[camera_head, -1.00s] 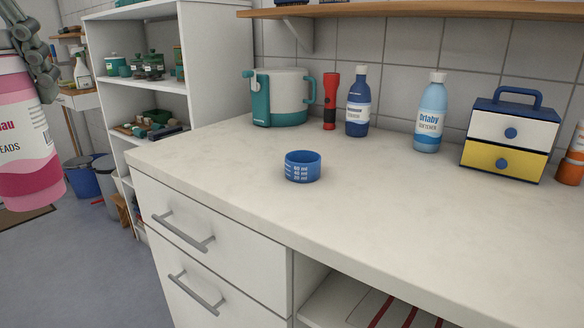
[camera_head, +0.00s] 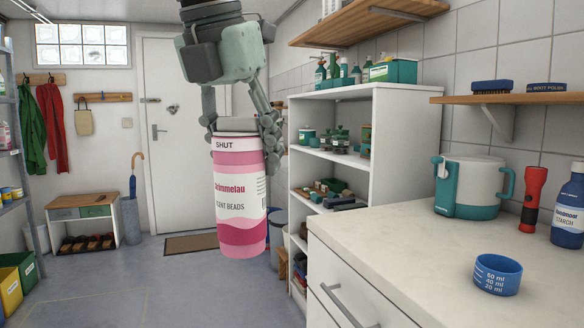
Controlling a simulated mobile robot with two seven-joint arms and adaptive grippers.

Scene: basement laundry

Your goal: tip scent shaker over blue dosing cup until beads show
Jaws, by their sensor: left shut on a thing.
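The scent shaker (camera_head: 238,190) is a pink and white cylinder labelled scent beads, with the word SHUT on its upper band. My left gripper (camera_head: 243,135) is shut on its top end and holds it upright in the air, left of the counter. The fingers partly cover the top. The blue dosing cup (camera_head: 497,275) stands upright on the counter at the lower right, apart from the shaker. It has white ml marks. No beads show in it, though its bottom is hidden. My right gripper is out of view.
On the white counter (camera_head: 400,235), a teal and white jug (camera_head: 470,188), a red torch (camera_head: 532,200) and a dark blue starch bottle (camera_head: 570,210) stand behind the cup. A white shelf unit (camera_head: 380,130) stands behind the shaker. The counter around the cup is clear.

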